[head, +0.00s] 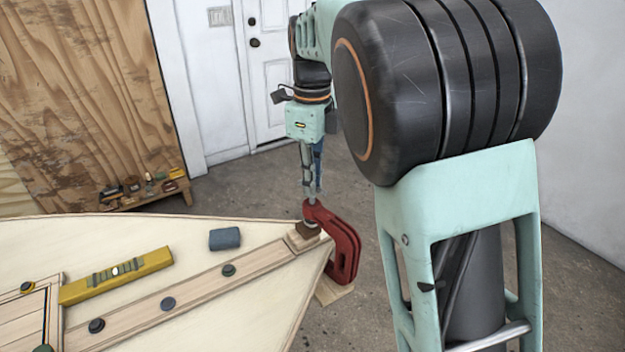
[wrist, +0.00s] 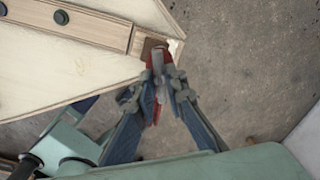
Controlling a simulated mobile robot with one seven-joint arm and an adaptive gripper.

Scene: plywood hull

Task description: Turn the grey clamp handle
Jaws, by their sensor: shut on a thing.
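The red clamp (head: 335,240) grips the pointed tip of the plywood hull (head: 190,225), with its frame hanging off the edge. A small brown block (head: 307,230) lies under its screw end. My gripper (head: 312,192) points down from above the clamp and is shut on the clamp's grey handle. In the wrist view my gripper (wrist: 166,84) closes its two fingers around the grey handle (wrist: 158,65), and parts of the red clamp (wrist: 151,58) show behind them. The fingers hide much of the handle, so its exact angle is unclear.
A yellow level (head: 117,275) and a blue-grey block (head: 224,239) lie on the hull. Several round knobs sit along the wooden strip (head: 190,292). A low shelf with small items (head: 140,190) stands by the plywood wall. Bare floor lies beyond the tip.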

